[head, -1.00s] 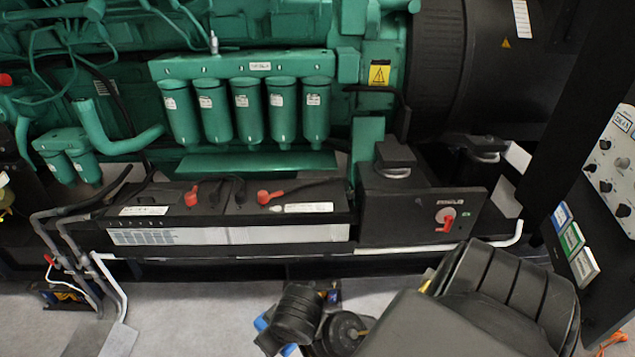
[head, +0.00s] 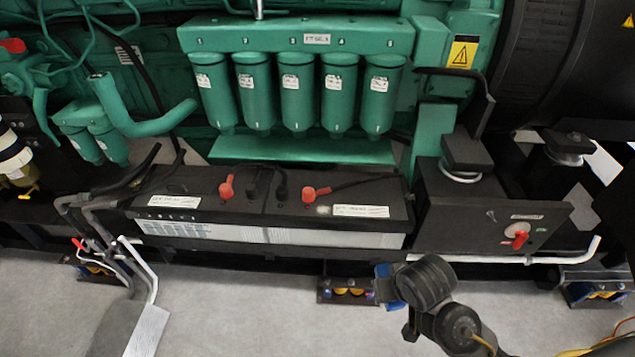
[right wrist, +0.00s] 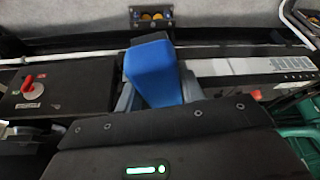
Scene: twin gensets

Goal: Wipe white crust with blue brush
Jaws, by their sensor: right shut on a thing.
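A blue block-shaped brush (right wrist: 155,72) shows in the right wrist view, held between the grey fingers of my right gripper (right wrist: 158,98). In the head view a blue part (head: 388,287) shows at the end of my right arm, in front of the black battery box and below its right end; my wrist hides much of it. The brush's bristles cannot be made out. A small pale patch (head: 323,210), which looks like the white crust, is on the battery top (head: 235,207) beside the right red terminal cap (head: 310,193). The brush appears apart from it. My left gripper is not in view.
A black box with a red switch (head: 518,237) stands right of the battery. Green filter canisters (head: 291,95) hang above and behind it. A white pipe (head: 580,252) runs along the front edge. Cables bend at the left end. The grey floor in front has free room.

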